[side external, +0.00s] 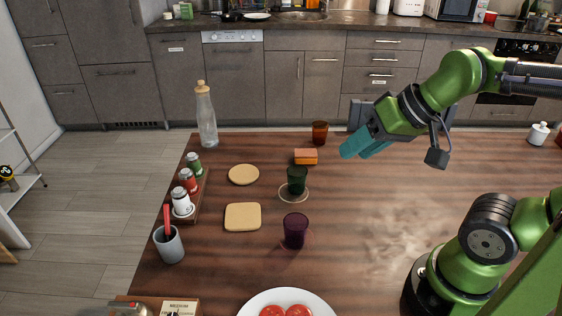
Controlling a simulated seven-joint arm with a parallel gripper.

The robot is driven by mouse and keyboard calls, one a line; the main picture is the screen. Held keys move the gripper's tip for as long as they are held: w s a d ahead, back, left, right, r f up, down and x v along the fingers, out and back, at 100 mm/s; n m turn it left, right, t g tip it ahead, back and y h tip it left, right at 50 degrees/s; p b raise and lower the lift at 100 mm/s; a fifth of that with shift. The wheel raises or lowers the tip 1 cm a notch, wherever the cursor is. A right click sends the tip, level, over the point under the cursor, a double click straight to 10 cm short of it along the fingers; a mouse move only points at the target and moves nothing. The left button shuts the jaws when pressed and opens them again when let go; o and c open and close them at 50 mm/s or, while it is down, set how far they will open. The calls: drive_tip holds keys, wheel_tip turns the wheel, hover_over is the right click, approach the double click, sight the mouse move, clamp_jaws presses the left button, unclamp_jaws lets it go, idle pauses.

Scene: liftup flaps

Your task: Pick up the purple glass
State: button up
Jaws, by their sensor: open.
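The purple glass (295,231) stands upright on the wooden table, right of the square board and above the white plate in the side external view. My gripper (352,151) is raised over the far part of the table, up and to the right of the purple glass and well apart from it. Its teal fingers point down and to the left. It is open and holds nothing that I can see. The gap between the fingers is hard to make out from this angle.
A dark green glass (297,181) stands on a round coaster behind the purple glass. An orange sponge (306,157) and an amber glass (320,133) are farther back. A square board (243,217) lies left, a plate (252,304) with tomatoes in front.

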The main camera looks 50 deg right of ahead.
drive_tip(key=o, duration=0.8)
drive_tip(key=n+g+h, duration=0.2)
drive_tip(key=n+g, duration=0.2)
drive_tip(key=g, duration=0.3)
hover_over(296, 223)
drive_tip(key=a, duration=0.2)
wheel_tip(296, 223, down, 4)
drive_tip(key=f, duration=0.5)
drive_tip(key=s+f, duration=0.1)
drive_tip(key=f, duration=1)
drive_tip(key=shift+s+d+f, duration=0.15)
drive_tip(key=shift+d+f, duration=0.05)
drive_tip(key=shift+f, duration=0.15)
